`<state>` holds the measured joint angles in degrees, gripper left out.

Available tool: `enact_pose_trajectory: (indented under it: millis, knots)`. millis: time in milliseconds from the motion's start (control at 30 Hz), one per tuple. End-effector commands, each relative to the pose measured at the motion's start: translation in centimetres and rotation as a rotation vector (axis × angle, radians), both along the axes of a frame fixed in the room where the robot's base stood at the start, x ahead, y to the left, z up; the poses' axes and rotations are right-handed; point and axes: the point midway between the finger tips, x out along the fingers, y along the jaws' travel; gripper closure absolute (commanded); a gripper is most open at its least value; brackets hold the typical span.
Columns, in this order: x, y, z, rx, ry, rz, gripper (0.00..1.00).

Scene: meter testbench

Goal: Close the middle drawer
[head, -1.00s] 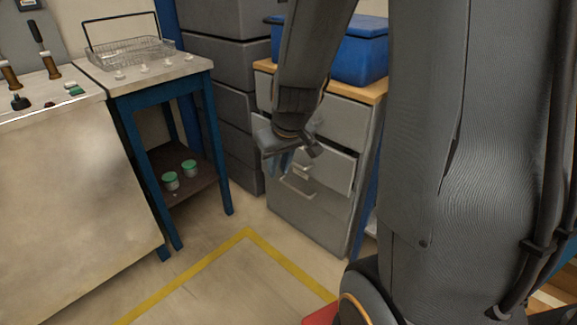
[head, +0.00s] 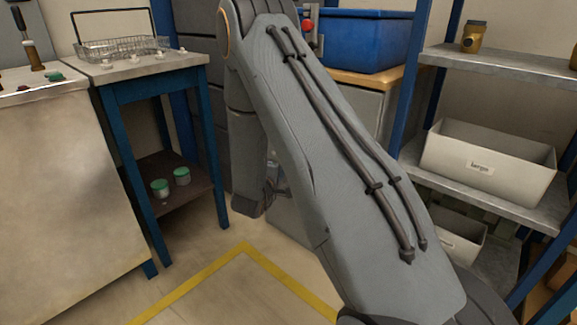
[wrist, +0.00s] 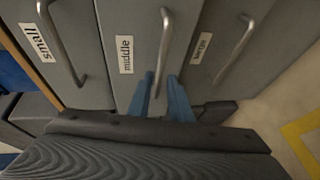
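The middle drawer (wrist: 128,22) shows in the wrist view, a grey front with a "middle" label and a bar handle (wrist: 166,38). My gripper (wrist: 161,77) is at this front, its two blue fingers apart near one end of the handle. The handle seems to run between or just past the fingertips; I cannot tell if they touch it. In the head view my arm hides most of the grey drawer cabinet (head: 366,112), including the middle drawer. How far the drawer stands out cannot be told clearly.
The small drawer (wrist: 62,82) and a third drawer (wrist: 228,68) flank the middle one, each with a bar handle. A blue bin (head: 365,42) stands on the cabinet. A shelf rack (head: 490,62) is at right, a blue-legged table (head: 150,73) at left. Floor in front is open.

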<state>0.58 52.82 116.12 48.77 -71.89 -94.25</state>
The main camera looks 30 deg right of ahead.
Motion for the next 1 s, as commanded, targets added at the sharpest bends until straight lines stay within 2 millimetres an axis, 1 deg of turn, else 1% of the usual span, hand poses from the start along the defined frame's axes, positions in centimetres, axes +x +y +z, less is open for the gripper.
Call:
enact_pose_trajectory:
  millis: [100,233,400,567,800,833,900,933,1000]
  knots:
    - [1.2,-1.5,-0.4,0.002,-0.002,-0.004,0.81]
    - [2.6,-2.9,-0.8,0.003,-0.001,-0.001,0.81]
    - [3.9,-4.3,-1.2,0.004,-0.002,0.0,0.81]
    - [4.5,-4.9,-1.3,0.004,-0.001,0.001,0.81]
    - [4.5,-4.9,-1.2,0.004,-0.001,0.002,0.81]
    - [4.5,-4.9,-1.2,0.004,-0.001,0.002,0.85]
    - [4.5,-4.9,-1.2,0.004,-0.001,0.002,0.97]
    - [4.5,-4.9,-1.2,0.004,-0.001,0.002,1.0]
    - [4.5,-4.9,-1.2,0.004,-0.001,0.002,1.0]
